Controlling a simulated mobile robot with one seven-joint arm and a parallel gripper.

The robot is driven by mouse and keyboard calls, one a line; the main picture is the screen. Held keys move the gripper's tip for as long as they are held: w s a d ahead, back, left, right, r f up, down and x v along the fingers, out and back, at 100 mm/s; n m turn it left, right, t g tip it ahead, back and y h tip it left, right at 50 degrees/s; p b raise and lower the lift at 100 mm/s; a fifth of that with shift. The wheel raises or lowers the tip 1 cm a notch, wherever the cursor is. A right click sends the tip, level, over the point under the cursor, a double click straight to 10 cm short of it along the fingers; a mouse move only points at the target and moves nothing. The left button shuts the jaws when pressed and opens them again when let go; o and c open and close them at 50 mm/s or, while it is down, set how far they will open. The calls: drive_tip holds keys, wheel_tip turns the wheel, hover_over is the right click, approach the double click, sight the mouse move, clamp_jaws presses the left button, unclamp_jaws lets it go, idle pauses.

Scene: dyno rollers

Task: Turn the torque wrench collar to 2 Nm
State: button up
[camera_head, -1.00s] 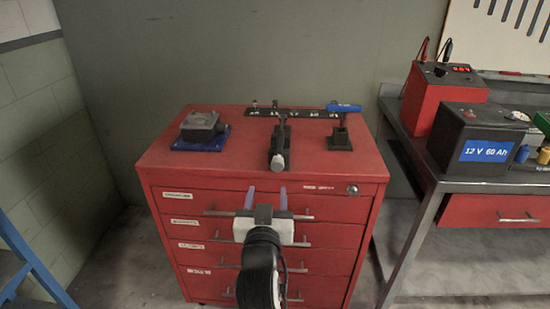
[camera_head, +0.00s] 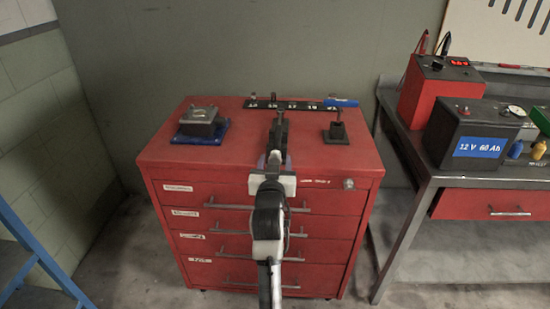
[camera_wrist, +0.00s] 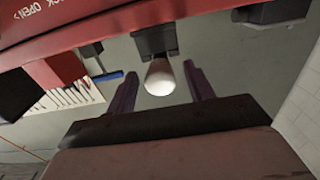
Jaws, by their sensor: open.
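A dark tool, which I take to be the torque wrench (camera_head: 279,130), sits in the middle of the red cabinet top and points toward me. In the wrist view its pale round near end (camera_wrist: 160,78) shows in front of a dark block (camera_wrist: 156,41). My gripper (camera_head: 275,160) is at the cabinet's front edge, in line with the tool. In the wrist view its two fingers (camera_wrist: 160,72) stand apart on either side of the pale end, with gaps visible. The collar's markings cannot be read, and my gripper partly hides the near end in the head view.
A grey box on a blue base (camera_head: 201,123) stands at the left of the cabinet top (camera_head: 240,154). A black stand (camera_head: 337,133) and a blue-handled tool (camera_head: 341,103) are at the right. A numbered rack (camera_head: 290,104) runs along the back.

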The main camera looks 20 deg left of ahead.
drive_tip(key=shift+w+a, duration=0.15)
drive_tip(key=shift+w, duration=0.25)
drive_tip(key=shift+c, duration=0.3)
drive_tip(key=c, duration=0.9)
drive_tip(key=shift+m, duration=0.3)
